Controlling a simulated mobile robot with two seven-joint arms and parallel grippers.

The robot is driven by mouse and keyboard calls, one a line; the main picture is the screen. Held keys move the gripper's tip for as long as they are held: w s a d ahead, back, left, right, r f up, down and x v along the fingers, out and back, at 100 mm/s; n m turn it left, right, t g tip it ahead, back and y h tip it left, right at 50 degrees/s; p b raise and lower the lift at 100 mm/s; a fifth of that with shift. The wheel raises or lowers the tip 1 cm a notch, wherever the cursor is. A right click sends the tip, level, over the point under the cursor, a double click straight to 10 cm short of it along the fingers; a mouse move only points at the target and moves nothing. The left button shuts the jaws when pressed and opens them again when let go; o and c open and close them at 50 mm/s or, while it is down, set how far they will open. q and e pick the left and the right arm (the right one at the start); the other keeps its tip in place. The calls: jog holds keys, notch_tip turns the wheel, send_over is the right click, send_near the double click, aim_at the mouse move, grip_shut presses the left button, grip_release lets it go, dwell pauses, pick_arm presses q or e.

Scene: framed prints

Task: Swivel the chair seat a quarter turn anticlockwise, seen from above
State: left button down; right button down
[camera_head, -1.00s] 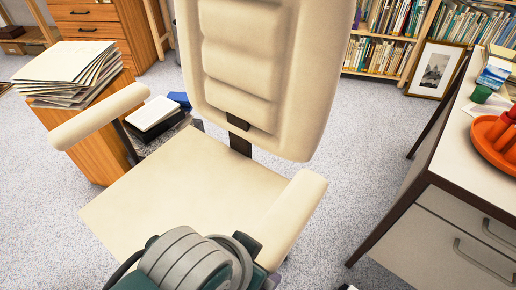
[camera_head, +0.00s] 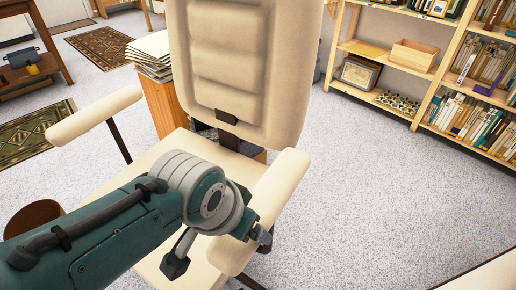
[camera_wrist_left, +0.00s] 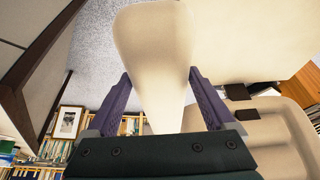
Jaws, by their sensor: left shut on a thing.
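The cream chair has a tall padded backrest (camera_head: 245,70), a seat (camera_head: 165,150) and two armrests. The left armrest (camera_head: 95,115) is free. My left arm comes in from the left over the seat, and my left gripper (camera_head: 262,238) is at the right armrest (camera_head: 280,188). In the left wrist view its two purple fingers (camera_wrist_left: 160,75) lie on either side of that armrest (camera_wrist_left: 152,40), shut on it. In the head view the wrist hides part of the seat and most of the fingers. My right gripper is not in view.
A wooden cabinet (camera_head: 165,103) with stacked papers (camera_head: 152,52) stands close behind the chair at left. A bin (camera_head: 33,216) is at lower left. Bookshelves (camera_head: 425,70) stand at the back right. A desk edge (camera_head: 485,280) shows at lower right. The carpet right of the chair is clear.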

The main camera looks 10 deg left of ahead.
pick_arm(q)
jog(key=shift+w+d, duration=0.15)
jog(key=shift+d, duration=0.1)
grip_release()
jog(key=p+v, duration=0.6)
jog(key=v, duration=0.2)
jog(key=shift+r+p, duration=0.4)
jog(key=shift+r, duration=0.05)
jog(key=shift+s+a+r, duration=0.2)
jog(key=shift+r, duration=0.25)
jog(key=shift+s, duration=0.1)
